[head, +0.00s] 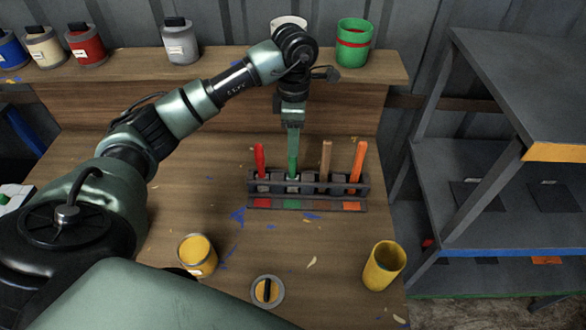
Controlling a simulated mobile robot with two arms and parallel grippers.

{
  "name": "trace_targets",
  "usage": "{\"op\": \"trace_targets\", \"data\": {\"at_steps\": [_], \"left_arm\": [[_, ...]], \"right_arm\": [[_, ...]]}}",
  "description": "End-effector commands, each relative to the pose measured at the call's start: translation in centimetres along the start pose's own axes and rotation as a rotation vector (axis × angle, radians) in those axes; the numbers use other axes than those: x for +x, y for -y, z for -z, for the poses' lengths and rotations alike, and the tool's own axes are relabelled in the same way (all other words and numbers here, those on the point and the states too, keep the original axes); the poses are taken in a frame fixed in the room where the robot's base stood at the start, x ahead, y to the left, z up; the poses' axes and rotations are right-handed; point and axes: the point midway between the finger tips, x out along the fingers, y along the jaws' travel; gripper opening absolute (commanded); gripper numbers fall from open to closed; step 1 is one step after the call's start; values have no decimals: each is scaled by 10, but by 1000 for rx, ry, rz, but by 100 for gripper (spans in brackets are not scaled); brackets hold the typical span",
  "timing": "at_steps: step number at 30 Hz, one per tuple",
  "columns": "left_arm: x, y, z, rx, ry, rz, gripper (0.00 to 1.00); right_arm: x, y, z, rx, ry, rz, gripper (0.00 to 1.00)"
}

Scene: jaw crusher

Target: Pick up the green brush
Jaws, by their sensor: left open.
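The green brush (293,155) stands upright in the dark brush rack (329,188), second from the left, with its handle up. My left gripper (293,122) points down directly above it, at the top of the green handle. The jaws are open; I cannot tell whether the handle top lies between them. A red brush (260,158) stands to its left. A tan brush (325,158) and an orange brush (358,162) stand to its right. The brush heads are hidden in the rack. My right gripper is not in view.
The wooden table (200,190) has blue and yellow paint flecks. An open yellow can (197,254), a lid (267,291) and a tilted-looking yellow cup (384,266) stand near the front. Paint cans, including a green one (353,43), line the back shelf. A grey shelf unit (470,170) stands right.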

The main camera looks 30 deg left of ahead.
Motion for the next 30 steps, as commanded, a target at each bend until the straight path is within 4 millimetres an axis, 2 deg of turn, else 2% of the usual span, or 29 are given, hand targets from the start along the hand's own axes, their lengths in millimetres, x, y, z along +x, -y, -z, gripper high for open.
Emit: {"op": "trace_targets", "data": {"at_steps": [8,12,15,18,24,25,29,30], "left_arm": [[30,1,2,-1,-1,7,43],[51,0,4,-2,-1,7,43],[65,0,3,-1,0,5,43],[72,0,3,0,1,3,43],[73,-1,3,0,1,1,43],[73,-1,3,0,1,2,40],[73,-1,3,0,1,2,4],[73,-1,3,0,1,2,0]], "right_arm": [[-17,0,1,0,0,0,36],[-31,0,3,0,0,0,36],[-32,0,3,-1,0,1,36],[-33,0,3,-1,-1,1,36],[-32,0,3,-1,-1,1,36],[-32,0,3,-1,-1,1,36],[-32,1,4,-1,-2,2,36],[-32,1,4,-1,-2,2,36]]}}
